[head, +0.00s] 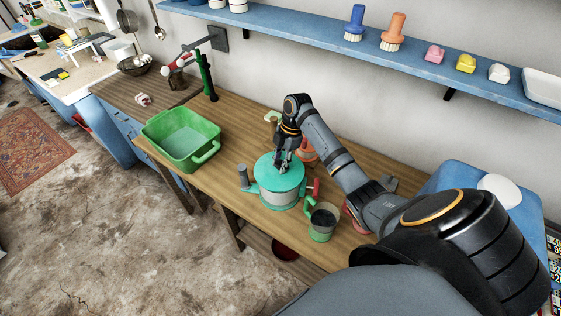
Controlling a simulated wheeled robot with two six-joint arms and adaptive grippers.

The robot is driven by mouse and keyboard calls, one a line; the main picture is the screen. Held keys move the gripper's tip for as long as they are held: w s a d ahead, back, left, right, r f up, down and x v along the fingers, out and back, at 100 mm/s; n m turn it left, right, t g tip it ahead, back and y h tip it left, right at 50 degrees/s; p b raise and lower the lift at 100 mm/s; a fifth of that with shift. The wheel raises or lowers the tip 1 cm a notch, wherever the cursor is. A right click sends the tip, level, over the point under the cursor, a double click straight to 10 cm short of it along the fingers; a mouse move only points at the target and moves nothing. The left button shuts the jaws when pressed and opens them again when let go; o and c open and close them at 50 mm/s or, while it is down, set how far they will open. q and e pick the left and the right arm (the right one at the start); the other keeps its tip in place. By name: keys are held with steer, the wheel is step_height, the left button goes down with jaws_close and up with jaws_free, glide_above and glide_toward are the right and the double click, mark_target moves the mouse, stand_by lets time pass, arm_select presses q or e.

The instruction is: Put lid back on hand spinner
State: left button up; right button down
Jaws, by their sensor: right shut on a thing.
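The hand spinner (279,197) is a round grey drum with a teal base rim, standing on the wooden bench. Its teal lid (270,173) lies over the top of the drum. My right gripper (282,163) points down at the lid's middle and is shut on the lid, probably at a small knob that the fingers hide. Whether the lid is fully seated or slightly above the rim cannot be told from here. A grey upright handle (243,176) stands at the drum's left side. My left gripper is not in view.
A green tub (183,138) stands to the left on the wooden bench (225,168). A green-handled mug (322,221) stands close to the drum's right front. Red items lie behind and right of the drum. A blue shelf (330,36) with brushes and soaps runs along the wall.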

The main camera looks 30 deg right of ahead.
stand_by(0.4)
steer(key=shift+r+p, duration=0.15)
steer(key=shift+p, duration=0.45)
stand_by(0.5)
steer(key=shift+f, duration=0.25)
stand_by(0.7)
steer(key=shift+p, duration=0.45)
stand_by(0.3)
steer(key=c, duration=0.9)
jaws_free()
steer(key=shift+c, duration=0.2)
steer(key=o, duration=0.5)
